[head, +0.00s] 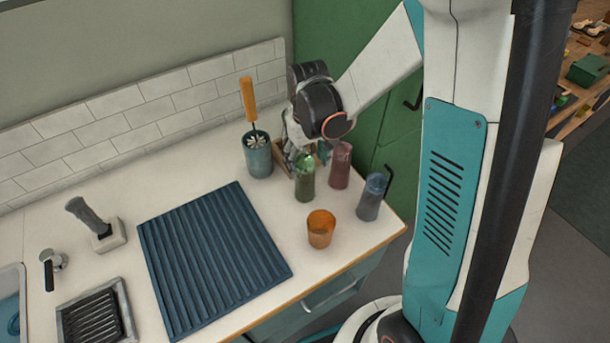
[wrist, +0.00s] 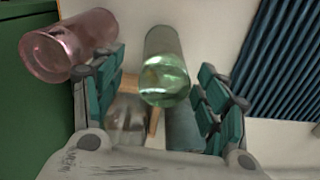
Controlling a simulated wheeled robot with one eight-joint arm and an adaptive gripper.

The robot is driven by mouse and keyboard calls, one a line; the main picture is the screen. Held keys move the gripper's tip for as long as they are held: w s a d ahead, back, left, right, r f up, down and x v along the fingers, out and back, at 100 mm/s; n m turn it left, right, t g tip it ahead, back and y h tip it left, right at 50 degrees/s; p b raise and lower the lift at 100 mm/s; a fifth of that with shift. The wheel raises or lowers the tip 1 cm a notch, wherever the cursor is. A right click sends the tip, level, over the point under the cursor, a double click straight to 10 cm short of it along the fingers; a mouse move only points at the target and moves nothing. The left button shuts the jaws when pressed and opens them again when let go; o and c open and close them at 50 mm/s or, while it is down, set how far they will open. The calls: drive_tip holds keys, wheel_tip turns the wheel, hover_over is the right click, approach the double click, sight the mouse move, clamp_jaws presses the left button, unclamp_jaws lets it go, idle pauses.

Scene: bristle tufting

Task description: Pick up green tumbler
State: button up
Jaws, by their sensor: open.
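A green see-through tumbler (head: 305,182) stands upright on the counter in the head view. In the wrist view the green tumbler (wrist: 165,68) shows between the two fingers, near their tips. My gripper (head: 301,160) is above and behind it in the head view, partly hiding the area at its top. In the wrist view my gripper (wrist: 163,88) is open, with a teal-padded finger on each side and gaps to the tumbler. I cannot tell how far down the fingers reach along it.
A red tumbler (head: 340,165) stands close right of the green one. A blue-grey tumbler (head: 371,197) and an orange tumbler (head: 321,229) stand nearer the counter edge. A teal holder (head: 258,157) with a brush is left. A ribbed blue mat (head: 213,256) lies front left.

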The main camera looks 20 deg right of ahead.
sight(305, 179)
drive_tip(key=f, duration=0.1)
drive_tip(key=f+b, duration=0.1)
drive_tip(key=f, duration=0.2)
drive_tip(key=shift+w+a+f+b, duration=0.1)
drive_tip(key=shift+a+f+b, duration=0.15)
drive_tip(key=shift+b, duration=0.1)
drive_tip(key=shift+r, duration=0.1)
drive_tip(key=c, duration=1.5)
